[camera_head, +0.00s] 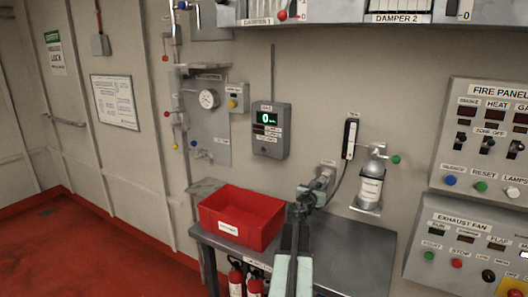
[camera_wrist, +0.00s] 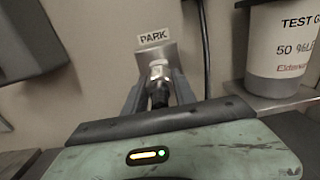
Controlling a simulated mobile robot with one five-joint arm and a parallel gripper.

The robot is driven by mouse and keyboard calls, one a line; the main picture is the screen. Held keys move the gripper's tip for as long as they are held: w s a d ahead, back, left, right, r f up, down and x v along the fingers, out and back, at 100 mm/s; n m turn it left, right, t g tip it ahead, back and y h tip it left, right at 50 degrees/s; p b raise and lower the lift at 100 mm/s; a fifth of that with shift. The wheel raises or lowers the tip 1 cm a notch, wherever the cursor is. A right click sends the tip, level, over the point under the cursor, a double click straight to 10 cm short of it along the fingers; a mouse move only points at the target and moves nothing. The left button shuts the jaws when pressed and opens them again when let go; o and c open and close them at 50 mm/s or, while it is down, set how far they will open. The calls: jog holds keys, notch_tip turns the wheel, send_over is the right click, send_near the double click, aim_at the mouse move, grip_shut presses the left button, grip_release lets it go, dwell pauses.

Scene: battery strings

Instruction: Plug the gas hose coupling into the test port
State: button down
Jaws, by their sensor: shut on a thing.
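The gas hose coupling (camera_wrist: 158,72) is a silver fitting with a black lower part, seated at the grey PARK holder (camera_wrist: 172,50) on the wall. My gripper (camera_wrist: 158,92) is shut on the coupling, with one finger on each side; it also shows at the holder in the head view (camera_head: 318,192). A thin dark hose (camera_head: 341,178) runs from near the gas cylinder (camera_head: 370,188) towards my gripper. The gas detector (camera_head: 269,131), with a green "0" display, hangs on the wall up and left of my gripper. I cannot make out the test port clearly.
A red bin (camera_head: 240,193) stands on the grey bench (camera_head: 350,255) left of my arm. The cylinder sits on a wall bracket to the right, also in the wrist view (camera_wrist: 282,50). The fire panel (camera_head: 490,140) is further right. Wall space between detector and holder is clear.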

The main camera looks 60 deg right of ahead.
jog(key=shift+a, duration=1.05)
jog(key=shift+s+a, duration=0.1)
jog(key=shift+a, duration=0.25)
jog(key=shift+a, duration=0.25)
jog(key=a, duration=0.5)
jog(key=shift+s, duration=0.15)
dwell(0.4)
